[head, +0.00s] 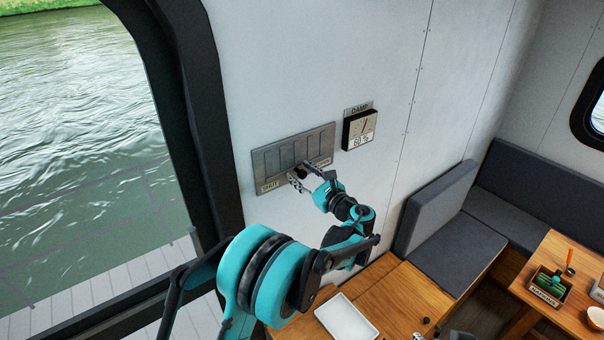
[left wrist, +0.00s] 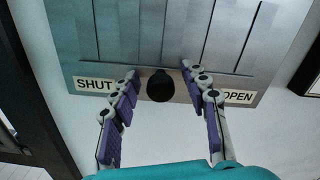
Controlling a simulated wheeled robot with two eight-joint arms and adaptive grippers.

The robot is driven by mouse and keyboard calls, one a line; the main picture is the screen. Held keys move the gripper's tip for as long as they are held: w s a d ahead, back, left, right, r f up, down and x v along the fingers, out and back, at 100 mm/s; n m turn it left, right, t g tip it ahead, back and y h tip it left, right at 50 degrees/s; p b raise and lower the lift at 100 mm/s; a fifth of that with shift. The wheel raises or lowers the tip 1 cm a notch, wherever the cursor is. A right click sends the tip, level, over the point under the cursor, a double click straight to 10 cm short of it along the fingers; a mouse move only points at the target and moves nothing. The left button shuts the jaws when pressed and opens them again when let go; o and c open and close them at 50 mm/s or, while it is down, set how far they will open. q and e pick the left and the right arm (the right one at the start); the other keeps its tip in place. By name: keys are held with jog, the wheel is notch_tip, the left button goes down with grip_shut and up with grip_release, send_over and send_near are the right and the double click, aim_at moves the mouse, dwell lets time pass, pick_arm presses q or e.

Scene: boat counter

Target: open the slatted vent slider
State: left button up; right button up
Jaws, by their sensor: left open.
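The slatted vent (head: 290,152) is a grey metal plate on the white wall, with upright slats and a SHUT label at left and an OPEN label at right. Its dark round knob (left wrist: 160,86) sits low on the plate between the two labels; in the head view it is partly hidden by my gripper. My left gripper (head: 308,178) is open at the vent. In the left wrist view its fingers (left wrist: 160,74) are spread on either side of the knob, with a visible gap on both sides.
A DAMP gauge (head: 360,128) is on the wall right of the vent. A dark window frame (head: 200,130) stands to the left. Below are a wooden counter with a white tray (head: 346,317), a grey bench (head: 455,250) and a table with a green-filled box (head: 549,286).

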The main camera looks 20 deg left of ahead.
pick_arm(q)
grip_shut()
jog(key=shift+w+d+f+b, duration=0.1)
jog(key=shift+w+d+b, duration=0.35)
jog(key=shift+w+d, duration=0.25)
jog(key=shift+w, duration=0.25)
grip_release()
jog(key=shift+s, duration=0.1)
